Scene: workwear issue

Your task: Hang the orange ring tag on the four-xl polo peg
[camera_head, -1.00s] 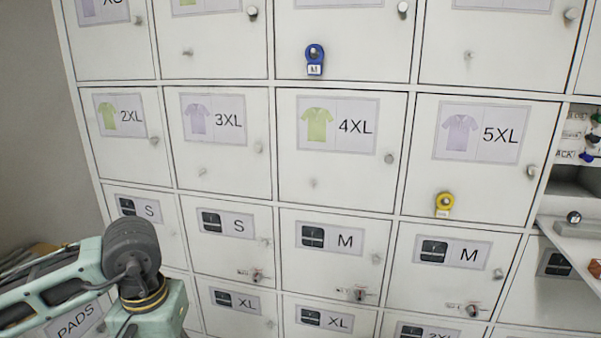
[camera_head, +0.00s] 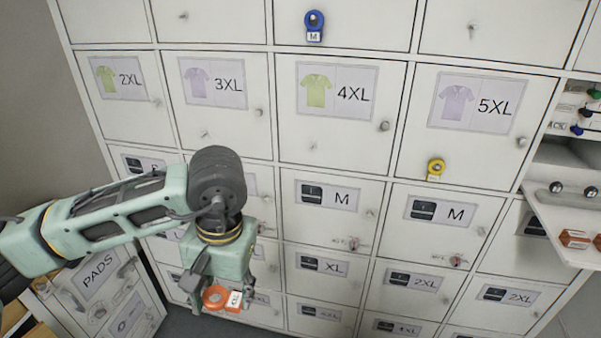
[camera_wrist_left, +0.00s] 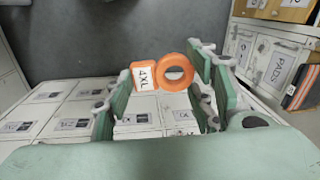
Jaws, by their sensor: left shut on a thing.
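The orange ring tag (camera_head: 214,297), with a white label, is held in my left gripper (camera_head: 218,290), low in front of the lower doors. In the left wrist view the ring (camera_wrist_left: 176,72) and its label reading 4XL show between the fingers of the left gripper (camera_wrist_left: 160,74). The 4XL polo door (camera_head: 352,151) has a green shirt picture. Its small pale peg (camera_head: 313,146) is bare, below the picture, up and right of the gripper. My right gripper is not in view.
A blue M tag (camera_head: 314,27) hangs on the door above. A yellow tag (camera_head: 435,170) hangs on the 5XL door. Door knobs stick out, such as the 4XL knob (camera_head: 384,126). A white shelf (camera_head: 562,217) juts out at right with brown-orange pieces.

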